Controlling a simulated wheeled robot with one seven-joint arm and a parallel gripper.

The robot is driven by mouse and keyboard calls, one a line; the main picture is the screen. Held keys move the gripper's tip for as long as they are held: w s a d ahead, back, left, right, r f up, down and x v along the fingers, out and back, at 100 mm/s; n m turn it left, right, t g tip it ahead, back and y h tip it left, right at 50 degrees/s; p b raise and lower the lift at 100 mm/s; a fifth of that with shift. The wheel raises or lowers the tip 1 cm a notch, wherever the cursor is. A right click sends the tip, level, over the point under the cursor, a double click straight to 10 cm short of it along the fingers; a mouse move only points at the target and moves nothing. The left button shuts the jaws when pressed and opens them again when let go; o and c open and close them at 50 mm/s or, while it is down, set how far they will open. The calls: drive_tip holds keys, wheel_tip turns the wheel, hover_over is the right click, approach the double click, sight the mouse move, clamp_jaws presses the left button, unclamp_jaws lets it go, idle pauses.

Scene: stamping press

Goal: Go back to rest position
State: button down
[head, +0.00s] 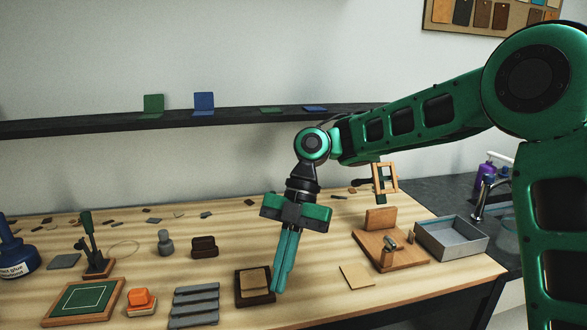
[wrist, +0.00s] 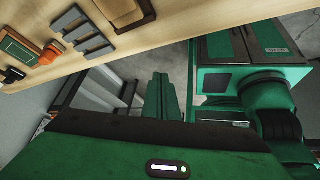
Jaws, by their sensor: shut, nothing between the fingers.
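My gripper (head: 281,290) hangs from my green arm over the wooden workbench (head: 330,265), its long teal fingers pointing down and pressed together. Nothing is held between them. In the head view the fingertips appear just right of a dark tray with a brown block (head: 254,281); the gap between them is hard to judge. In the wrist view the shut gripper (wrist: 161,90) shows in the middle, with the bench edge and the floor beyond it.
A wooden press-like fixture (head: 390,252) and a grey bin (head: 452,238) stand right of my gripper. A flat tan piece (head: 356,276) lies nearby. A grey slotted rack (head: 195,305), an orange-topped block (head: 140,299) and a green framed board (head: 84,301) are left. A dark shelf (head: 230,118) runs behind.

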drive_tip(key=s+d+f+m+t+h, duration=0.1)
drive_tip(key=d+m+t, duration=0.4)
drive_tip(key=d+m, duration=1.95)
drive_tip(key=s+d+f+m+h, duration=0.1)
drive_tip(key=s+d+m, duration=0.6)
drive_tip(key=s+d, duration=0.1)
drive_tip(key=s+d+f+m, duration=0.2)
drive_tip(key=s+d+m, duration=0.5)
drive_tip(key=d, duration=0.3)
drive_tip(key=shift+s+d+f+t+h, duration=0.3)
drive_tip(key=shift+s+d+t+h, duration=0.1)
drive_tip(key=shift+s, duration=0.4)
